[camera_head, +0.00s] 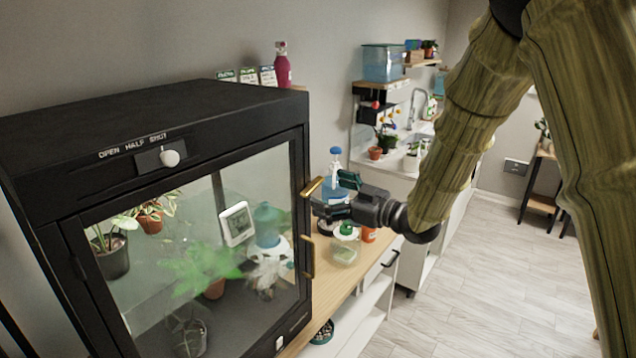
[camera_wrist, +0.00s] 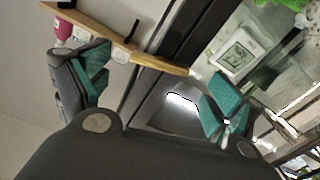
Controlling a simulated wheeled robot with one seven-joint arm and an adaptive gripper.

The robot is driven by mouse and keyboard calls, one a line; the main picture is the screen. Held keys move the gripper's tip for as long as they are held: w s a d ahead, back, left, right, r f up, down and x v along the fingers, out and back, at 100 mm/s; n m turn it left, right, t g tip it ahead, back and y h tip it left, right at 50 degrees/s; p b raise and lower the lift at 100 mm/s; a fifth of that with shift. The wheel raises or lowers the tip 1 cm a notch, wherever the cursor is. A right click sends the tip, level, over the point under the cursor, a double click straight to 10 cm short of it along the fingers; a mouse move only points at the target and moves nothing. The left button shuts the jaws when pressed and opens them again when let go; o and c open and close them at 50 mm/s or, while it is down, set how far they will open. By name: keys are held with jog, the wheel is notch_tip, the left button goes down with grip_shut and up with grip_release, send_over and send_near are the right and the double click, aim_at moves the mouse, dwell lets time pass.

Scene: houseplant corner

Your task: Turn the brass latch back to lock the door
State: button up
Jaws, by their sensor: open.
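The brass latch (camera_head: 312,187) is a small bar on the right edge of the black cabinet's front, tilted up to the right. The glass door (camera_head: 190,262) looks closed against its frame, with a brass handle (camera_head: 308,257) lower on the same edge. My gripper (camera_head: 326,200) is open, just right of and slightly below the latch; I cannot tell whether they touch. In the wrist view my gripper (camera_wrist: 160,92) shows its two teal-padded fingers spread, with a shiny patch between them.
Potted plants and a white display (camera_head: 237,223) show behind the glass. A white dial (camera_head: 169,158) is on the cabinet's top front.

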aim_at(316, 188)
jog(key=shift+p+x, duration=0.6)
jog(key=shift+x, duration=1.35)
